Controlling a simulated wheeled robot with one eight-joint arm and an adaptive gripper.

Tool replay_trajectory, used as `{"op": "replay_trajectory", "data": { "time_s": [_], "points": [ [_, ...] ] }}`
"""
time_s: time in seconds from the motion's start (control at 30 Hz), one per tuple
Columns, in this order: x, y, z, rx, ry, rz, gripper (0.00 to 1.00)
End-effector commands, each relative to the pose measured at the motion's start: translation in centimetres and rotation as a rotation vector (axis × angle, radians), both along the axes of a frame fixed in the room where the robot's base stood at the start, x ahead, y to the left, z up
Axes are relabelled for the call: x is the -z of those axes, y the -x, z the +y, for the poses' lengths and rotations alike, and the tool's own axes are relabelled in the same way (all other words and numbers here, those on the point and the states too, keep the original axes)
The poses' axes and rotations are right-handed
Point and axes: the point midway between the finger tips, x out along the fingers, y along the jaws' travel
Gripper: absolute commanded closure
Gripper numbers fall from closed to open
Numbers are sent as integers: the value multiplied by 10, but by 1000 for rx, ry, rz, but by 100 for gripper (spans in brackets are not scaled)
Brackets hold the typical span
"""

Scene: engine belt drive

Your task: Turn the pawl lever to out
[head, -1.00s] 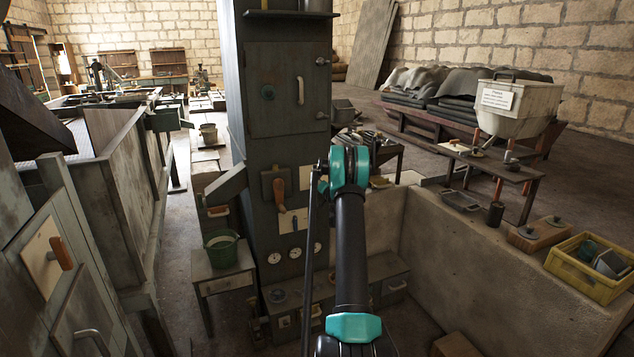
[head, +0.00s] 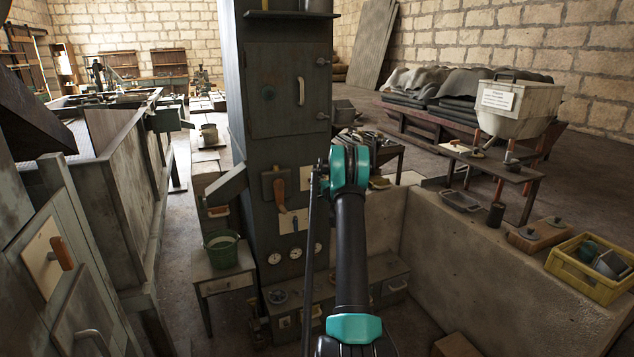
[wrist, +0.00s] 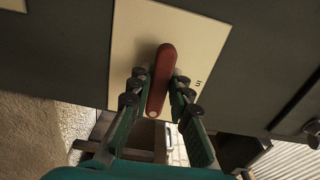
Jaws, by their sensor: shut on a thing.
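The pawl lever (wrist: 161,82) has a red-brown rounded handle and stands in front of a cream plate (wrist: 203,38) in the wrist view. The handle runs nearly upright in that picture, tilted slightly. The word "in" is printed on the plate to the right of the handle. My gripper (wrist: 159,76) is shut on the handle, one finger on each side. The "out" mark is not seen. In the head view my own arm covers the gripper, and I cannot make out the held lever there.
A tall dark cabinet (head: 287,150) with gauges and other handles stands ahead. A green bucket (head: 221,250) stands on a small table at its left. A low wall (head: 480,265) runs along the right, with a yellow crate (head: 571,279) on it.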

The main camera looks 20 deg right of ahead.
Motion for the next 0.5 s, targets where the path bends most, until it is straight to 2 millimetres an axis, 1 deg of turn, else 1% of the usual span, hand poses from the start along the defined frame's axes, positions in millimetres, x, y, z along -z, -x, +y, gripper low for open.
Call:
{"op": "replay_trajectory", "data": {
  "time_s": [0.2,0.5],
  "points": [
    [0,0,-1,1,-42,1,100],
    [0,0,-1,1,-49,2,100]
  ]
}}
